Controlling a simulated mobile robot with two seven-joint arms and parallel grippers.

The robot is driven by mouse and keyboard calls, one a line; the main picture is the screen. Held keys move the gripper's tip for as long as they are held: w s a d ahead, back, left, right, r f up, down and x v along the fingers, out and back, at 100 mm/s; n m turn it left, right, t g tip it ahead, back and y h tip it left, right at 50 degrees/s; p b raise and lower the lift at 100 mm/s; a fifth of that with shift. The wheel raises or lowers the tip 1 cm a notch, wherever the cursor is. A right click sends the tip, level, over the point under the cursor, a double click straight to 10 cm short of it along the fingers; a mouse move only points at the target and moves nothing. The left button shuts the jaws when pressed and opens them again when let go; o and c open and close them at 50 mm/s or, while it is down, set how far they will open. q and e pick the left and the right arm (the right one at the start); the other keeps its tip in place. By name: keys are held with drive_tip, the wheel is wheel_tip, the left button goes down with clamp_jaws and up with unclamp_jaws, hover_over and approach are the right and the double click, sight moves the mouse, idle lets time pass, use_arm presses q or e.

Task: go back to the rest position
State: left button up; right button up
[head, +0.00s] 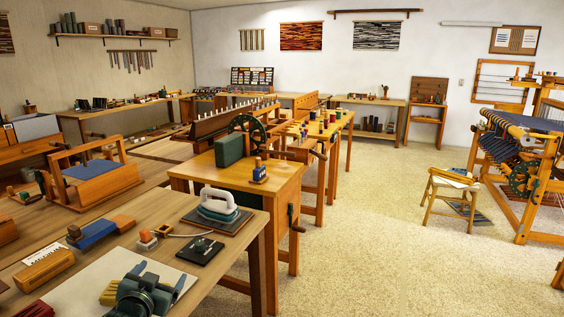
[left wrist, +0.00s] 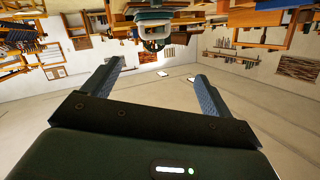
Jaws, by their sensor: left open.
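My left gripper (head: 160,278) is at the bottom of the head view, over the white sheet (head: 95,292) on the near wooden table. Its two blue fingers stand apart, with nothing visible between them. In the left wrist view the open, empty fingers (left wrist: 158,74) show against the pale ceiling and walls, with the room upside down. My right gripper is in neither view.
On the near table, a white-handled iron (head: 218,205) rests on a dark pad. A black square object (head: 200,251), an orange-and-white block (head: 147,240) and a blue block (head: 92,234) lie close by. Open carpeted floor (head: 370,250) lies to the right.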

use_arm(q)
drive_tip(key=s+d+f+g+h, duration=0.1)
drive_tip(key=s+d+f, duration=0.3)
drive_tip(key=s+f, duration=0.25)
drive_tip(key=s+d+f+g+h, duration=0.1)
drive_tip(key=s+d+f, duration=0.35)
drive_tip(key=s, duration=0.35)
drive_tip(key=s+d+f+g, duration=0.1)
drive_tip(key=s+d+f, duration=0.1)
drive_tip(key=s, duration=0.7)
drive_tip(key=s+d+f+g+h, duration=0.1)
drive_tip(key=s+d, duration=0.3)
drive_tip(key=s, duration=0.5)
drive_tip(key=shift+d+f+n+g+h, duration=0.3)
drive_tip(key=shift+f+g, duration=0.15)
drive_tip(key=shift+g, duration=0.05)
